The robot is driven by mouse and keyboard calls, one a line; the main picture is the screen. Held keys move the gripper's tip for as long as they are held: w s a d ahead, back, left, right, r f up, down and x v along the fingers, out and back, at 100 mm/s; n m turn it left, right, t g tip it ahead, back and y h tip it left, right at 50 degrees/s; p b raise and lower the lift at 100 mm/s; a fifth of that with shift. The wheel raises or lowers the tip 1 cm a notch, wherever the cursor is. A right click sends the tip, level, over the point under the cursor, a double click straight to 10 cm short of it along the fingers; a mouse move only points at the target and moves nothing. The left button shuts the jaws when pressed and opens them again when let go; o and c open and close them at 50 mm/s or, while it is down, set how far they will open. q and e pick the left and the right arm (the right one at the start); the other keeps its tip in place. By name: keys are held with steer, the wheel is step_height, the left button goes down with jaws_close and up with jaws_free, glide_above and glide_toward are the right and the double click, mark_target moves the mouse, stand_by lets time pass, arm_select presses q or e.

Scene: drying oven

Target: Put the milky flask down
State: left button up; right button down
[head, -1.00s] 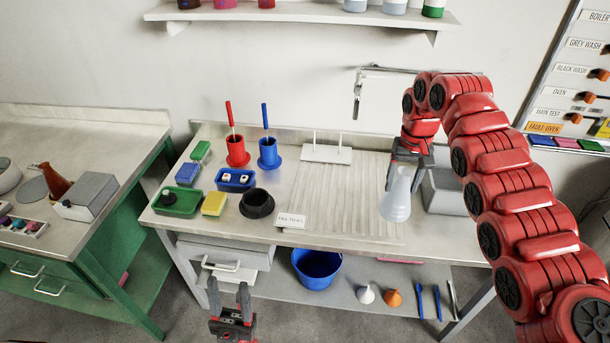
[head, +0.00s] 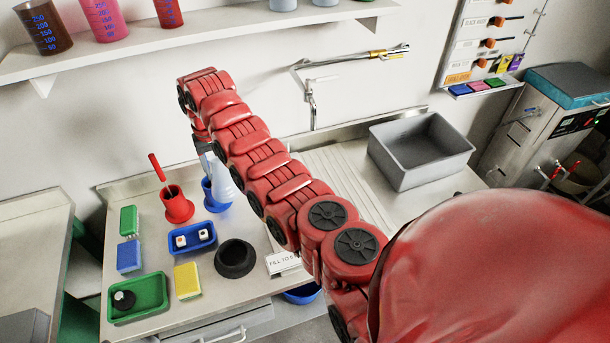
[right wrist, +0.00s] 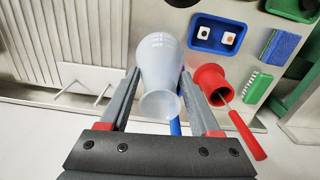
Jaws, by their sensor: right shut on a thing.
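The milky flask (head: 222,180) is a pale, translucent conical vessel, and in the right wrist view the flask (right wrist: 159,55) shows its mouth towards me. My right gripper (head: 203,148) is shut on its neck; in the right wrist view the gripper (right wrist: 159,88) has one finger on each side of it. In the head view the flask overlaps the blue holder (head: 214,198), and my arm hides part of it. I cannot tell whether its base touches the worktop (head: 130,195). My left gripper is not in view.
A red holder (head: 177,207) with a red-handled tool stands left of the flask. A blue tray (head: 193,238), black ring (head: 235,258), yellow sponge (head: 187,281) and green tray (head: 138,298) lie nearer. A white pegged rack (right wrist: 85,88) and ribbed drainboard (right wrist: 55,30) are on the other side.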

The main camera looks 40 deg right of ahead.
mark_target(232, 182)
steer(key=shift+s+d+f+m+p, duration=0.15)
steer(key=shift+s+d+f+m, duration=0.1)
steer(key=shift+d+f, duration=0.3)
steer(key=shift+s+d+f+m+p, duration=0.2)
steer(key=shift+d+f, duration=0.1)
steer(key=shift+f, duration=0.4)
steer(key=shift+s+d+f, duration=0.1)
steer(key=shift+d+f, duration=0.05)
steer(key=shift+f, duration=0.2)
step_height(232, 182, down, 3)
steer(key=shift+s+r+b, duration=0.1)
steer(key=shift+r+b, duration=0.05)
steer(key=shift+b, duration=0.7)
step_height(232, 182, down, 2)
steer(key=shift+f+p, duration=0.2)
steer(key=shift+p, duration=0.85)
steer(key=shift+f, duration=0.6)
step_height(232, 182, down, 3)
steer(key=shift+f+p, duration=0.1)
steer(key=shift+p, duration=0.45)
